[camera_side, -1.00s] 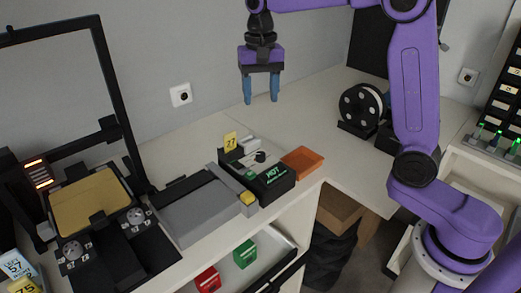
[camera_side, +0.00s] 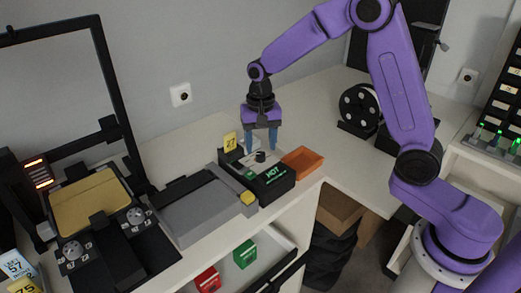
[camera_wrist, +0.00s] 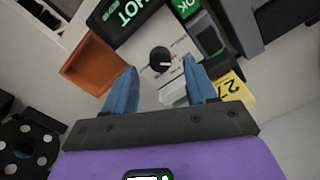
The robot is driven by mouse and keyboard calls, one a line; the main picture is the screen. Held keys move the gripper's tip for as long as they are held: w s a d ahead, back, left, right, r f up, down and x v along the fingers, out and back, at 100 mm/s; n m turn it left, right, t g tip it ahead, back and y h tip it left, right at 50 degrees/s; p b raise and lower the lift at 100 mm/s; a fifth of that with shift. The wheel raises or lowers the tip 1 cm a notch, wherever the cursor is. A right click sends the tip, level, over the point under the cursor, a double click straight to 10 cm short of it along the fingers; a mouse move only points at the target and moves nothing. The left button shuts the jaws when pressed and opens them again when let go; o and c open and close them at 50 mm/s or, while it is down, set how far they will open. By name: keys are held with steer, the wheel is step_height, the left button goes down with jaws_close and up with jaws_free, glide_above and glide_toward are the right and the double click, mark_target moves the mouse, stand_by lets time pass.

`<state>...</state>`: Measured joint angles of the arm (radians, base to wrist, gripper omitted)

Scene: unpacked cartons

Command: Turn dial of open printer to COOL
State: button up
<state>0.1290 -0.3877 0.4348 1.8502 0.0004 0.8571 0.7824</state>
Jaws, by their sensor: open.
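A black dial (camera_side: 260,156) stands on a light plate behind a black box with a green HOT display (camera_side: 272,174). In the wrist view the dial (camera_wrist: 160,57) has a pale pointer mark, and the HOT display (camera_wrist: 130,14) is beyond it. My gripper (camera_side: 261,148) is open and points down close above the dial. In the wrist view the dial lies just beyond and between the fingertips of my gripper (camera_wrist: 159,72), with no visible contact. A printer with a black frame (camera_side: 106,90) and a gold bed (camera_side: 88,207) stands at the left.
A yellow tag 27 (camera_side: 230,141) stands beside the dial unit; it also shows near the right finger in the wrist view (camera_wrist: 232,88). An orange tray (camera_side: 302,161) is to the right. A grey block (camera_side: 200,210) lies to the left. A spool (camera_side: 361,105) stands behind.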

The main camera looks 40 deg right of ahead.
mark_target(260, 157)
steer(key=shift+f, duration=1.4)
jaws_close()
steer(key=shift+n, duration=0.4)
steer(key=n, duration=0.3)
steer(key=shift+n, duration=0.3)
steer(key=shift+r+n, duration=0.1)
steer(key=shift+n, duration=2.1)
steer(key=shift+w, duration=0.1)
